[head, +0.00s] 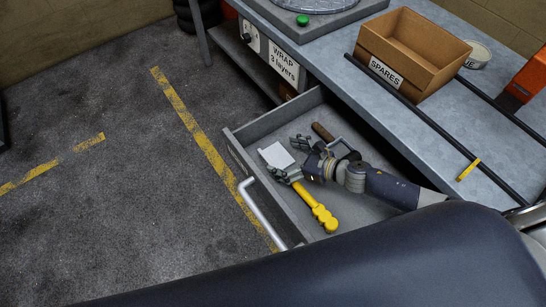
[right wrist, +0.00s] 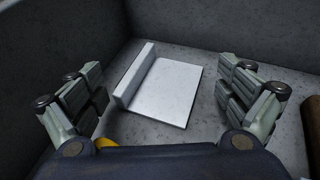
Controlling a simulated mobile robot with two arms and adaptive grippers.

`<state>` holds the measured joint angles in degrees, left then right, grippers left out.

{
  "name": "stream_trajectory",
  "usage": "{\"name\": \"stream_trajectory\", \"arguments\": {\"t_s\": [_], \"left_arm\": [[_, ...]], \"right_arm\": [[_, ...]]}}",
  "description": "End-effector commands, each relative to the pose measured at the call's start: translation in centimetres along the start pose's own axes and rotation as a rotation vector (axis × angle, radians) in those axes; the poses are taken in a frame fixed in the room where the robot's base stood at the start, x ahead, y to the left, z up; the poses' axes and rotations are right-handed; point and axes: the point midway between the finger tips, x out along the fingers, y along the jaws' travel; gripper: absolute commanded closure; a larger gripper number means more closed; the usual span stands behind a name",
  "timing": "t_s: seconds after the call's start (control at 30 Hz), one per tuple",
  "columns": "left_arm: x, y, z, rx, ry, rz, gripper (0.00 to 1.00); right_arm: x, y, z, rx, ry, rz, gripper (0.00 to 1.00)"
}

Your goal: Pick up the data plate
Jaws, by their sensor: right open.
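The data plate (head: 274,155) is a small white plate lying in the open grey drawer, towards its far left corner. In the right wrist view the plate (right wrist: 170,92) lies flat on the drawer floor, with a raised strip along its left edge. My right gripper (head: 291,159) is in the drawer, its fingers spread wide and empty. In the right wrist view one finger is on each side of the plate, with clear gaps, and the plate lies ahead between them. Whether the fingertips are at the plate's height I cannot tell. My left gripper is not in view.
A yellow-handled tool (head: 320,211) lies in the drawer close to my right gripper; a brown handle (head: 322,131) lies on its other side. The drawer walls (head: 243,160) stand around them. The bench above holds a SPARES box (head: 420,60) and dark rails (head: 424,117).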

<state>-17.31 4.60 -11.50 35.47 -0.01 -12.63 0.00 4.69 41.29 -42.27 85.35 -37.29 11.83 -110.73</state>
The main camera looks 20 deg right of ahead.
Motion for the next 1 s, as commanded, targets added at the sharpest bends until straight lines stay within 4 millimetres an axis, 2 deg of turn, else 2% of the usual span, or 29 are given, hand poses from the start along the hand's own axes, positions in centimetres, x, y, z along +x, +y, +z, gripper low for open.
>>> {"name": "stream_trajectory", "arguments": {"t_s": [0.03, 0.17, 0.4, 0.43, 0.83, 1.0], "left_arm": [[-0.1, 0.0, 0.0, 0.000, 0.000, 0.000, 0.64], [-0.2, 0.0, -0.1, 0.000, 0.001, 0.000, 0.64], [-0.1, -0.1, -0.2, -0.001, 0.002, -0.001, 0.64], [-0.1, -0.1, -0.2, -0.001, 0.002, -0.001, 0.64], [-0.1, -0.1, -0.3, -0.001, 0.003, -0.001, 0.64], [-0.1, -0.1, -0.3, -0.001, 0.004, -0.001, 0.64]], "right_arm": [[0.8, 0.0, 0.1, 0.002, -0.002, -0.001, 0.05], [1.9, 0.0, 0.1, 0.001, -0.001, 0.000, 0.05], [2.0, 0.0, -0.1, 0.000, 0.001, 0.000, 0.05], [2.0, 0.0, -0.1, 0.000, 0.001, 0.000, 0.08], [2.0, 0.0, -0.2, 0.002, 0.004, 0.000, 0.98], [2.0, 0.0, -0.3, 0.002, 0.006, -0.001, 1.00]]}}
